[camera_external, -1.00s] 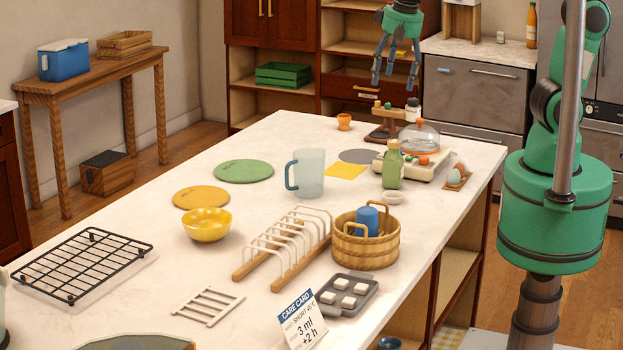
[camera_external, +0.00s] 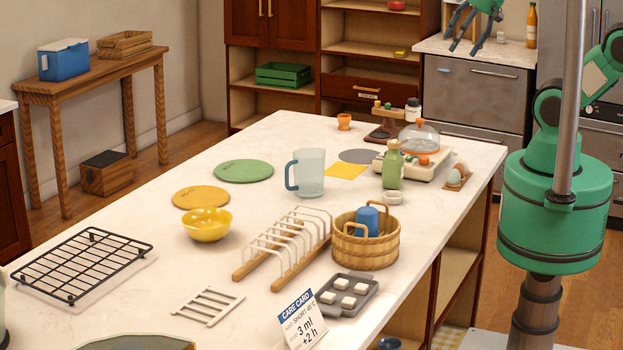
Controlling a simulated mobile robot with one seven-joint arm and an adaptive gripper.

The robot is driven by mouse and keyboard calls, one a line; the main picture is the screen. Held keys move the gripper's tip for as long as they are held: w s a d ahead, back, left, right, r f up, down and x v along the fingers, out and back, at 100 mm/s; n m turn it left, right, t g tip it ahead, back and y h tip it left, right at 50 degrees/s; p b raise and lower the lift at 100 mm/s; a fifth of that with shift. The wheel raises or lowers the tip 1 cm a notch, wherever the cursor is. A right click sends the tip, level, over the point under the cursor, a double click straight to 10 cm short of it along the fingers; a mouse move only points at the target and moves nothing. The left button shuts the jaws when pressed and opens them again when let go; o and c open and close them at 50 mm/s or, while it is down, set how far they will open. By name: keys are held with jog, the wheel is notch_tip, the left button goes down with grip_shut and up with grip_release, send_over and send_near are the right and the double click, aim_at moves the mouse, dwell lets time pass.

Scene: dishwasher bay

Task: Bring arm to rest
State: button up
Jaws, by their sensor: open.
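My gripper (camera_external: 462,46) is at the top of the view, right of centre, above and beyond the far end of the island. Its fingers point down and stand apart, with nothing between them. It shows in front of the back counter and the steel appliance front. The part of the arm between the gripper and the right side is partly out of the frame.
The white island (camera_external: 270,240) holds a dish rack (camera_external: 290,245), wooden tub (camera_external: 366,243), glass mug (camera_external: 307,173), yellow bowl (camera_external: 207,226), green bottle (camera_external: 392,165) and domed scale (camera_external: 420,150). A back counter (camera_external: 480,50) carries an orange bottle (camera_external: 531,25). The air over the island is clear.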

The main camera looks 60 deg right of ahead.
jog(key=shift+f, duration=0.1)
dwell(0.3)
notch_tip(320, 180, down, 8)
jog(key=b, duration=0.8)
